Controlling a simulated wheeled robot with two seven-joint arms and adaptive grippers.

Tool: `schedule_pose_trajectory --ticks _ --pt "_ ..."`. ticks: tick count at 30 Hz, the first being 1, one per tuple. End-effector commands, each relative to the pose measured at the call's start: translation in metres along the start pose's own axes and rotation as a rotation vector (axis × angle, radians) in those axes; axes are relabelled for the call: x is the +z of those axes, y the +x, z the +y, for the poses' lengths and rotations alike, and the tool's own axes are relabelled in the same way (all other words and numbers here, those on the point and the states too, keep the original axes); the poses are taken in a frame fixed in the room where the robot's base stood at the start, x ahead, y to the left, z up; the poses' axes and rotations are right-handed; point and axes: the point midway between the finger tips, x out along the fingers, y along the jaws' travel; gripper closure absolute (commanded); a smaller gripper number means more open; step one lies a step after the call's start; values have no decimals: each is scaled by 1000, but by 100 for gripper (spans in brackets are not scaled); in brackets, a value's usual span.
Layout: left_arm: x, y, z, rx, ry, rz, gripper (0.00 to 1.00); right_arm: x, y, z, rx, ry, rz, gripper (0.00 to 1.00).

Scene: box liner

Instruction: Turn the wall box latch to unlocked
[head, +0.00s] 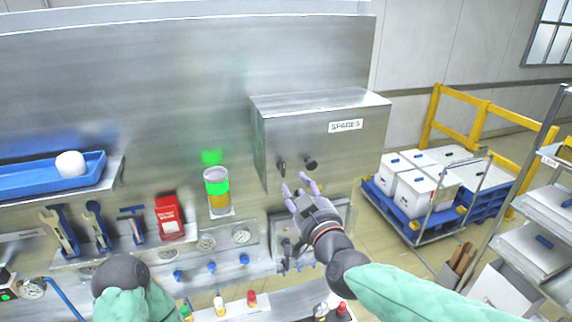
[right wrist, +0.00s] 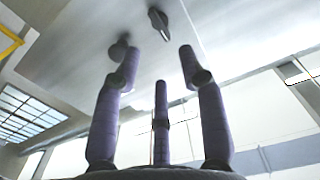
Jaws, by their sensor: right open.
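The wall box (head: 290,125) is a grey metal cabinet labelled SPARES, mounted on the steel wall panel. Its front carries a dark elongated latch (head: 283,167) and a round dark knob (head: 311,163) to its right. My right gripper (head: 295,185) is open and empty just below these two fittings, apart from them. In the right wrist view, the latch (right wrist: 159,23) lies beyond the gap between the purple fingers (right wrist: 159,54), and the knob (right wrist: 119,48) is by the left fingertip. My left arm shows at lower left, but its gripper is not in view.
A blue tray (head: 30,180) with a white item sits on a shelf at left. Tools, a red box (head: 169,217) and a lit green-orange beacon (head: 217,190) are left of the wall box. A blue cart (head: 420,228) with white boxes stands at right.

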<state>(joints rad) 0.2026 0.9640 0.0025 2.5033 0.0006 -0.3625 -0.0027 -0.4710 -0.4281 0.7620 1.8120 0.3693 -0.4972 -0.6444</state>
Motion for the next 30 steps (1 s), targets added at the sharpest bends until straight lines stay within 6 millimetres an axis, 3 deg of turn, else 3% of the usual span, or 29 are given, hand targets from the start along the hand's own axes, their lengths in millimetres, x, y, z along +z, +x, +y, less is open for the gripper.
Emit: schedule_pose_trajectory --ticks 15,21,30 --pt "0 -18 6 0 0 0 60 0 77 0 0 1 -3 59" --pt "1 -21 8 0 0 0 60 0 90 0 0 0 -1 59" --pt "1 -21 8 0 0 0 60 1 93 0 0 1 -1 59"
